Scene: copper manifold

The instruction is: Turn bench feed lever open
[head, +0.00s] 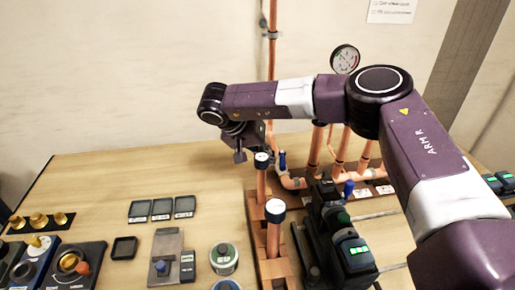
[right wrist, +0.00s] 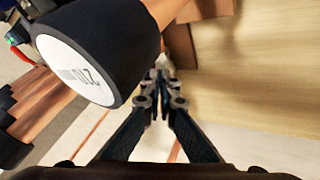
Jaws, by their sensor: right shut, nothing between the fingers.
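A small upright blue lever (head: 282,160) stands on the copper pipework at the back of the bench. A second blue handle (head: 348,189) stands to its right; no readable label shows which is the bench feed lever. My right gripper (head: 240,156) is left of the first blue lever and apart from it in the picture, beside a capped copper post (head: 261,161). In the right wrist view my right gripper (right wrist: 158,88) is shut and empty, its fingertips together beside a black cap with a white face (right wrist: 80,65). No blue lever is clear there. My left gripper is not in view.
A second capped copper post (head: 274,210) stands nearer. Dark valve blocks (head: 335,235) lie right of it. A round gauge (head: 345,59) is on the pipes behind my arm. Black trays (head: 162,209) and a grey plate (head: 165,245) lie left; the bench's back left is clear.

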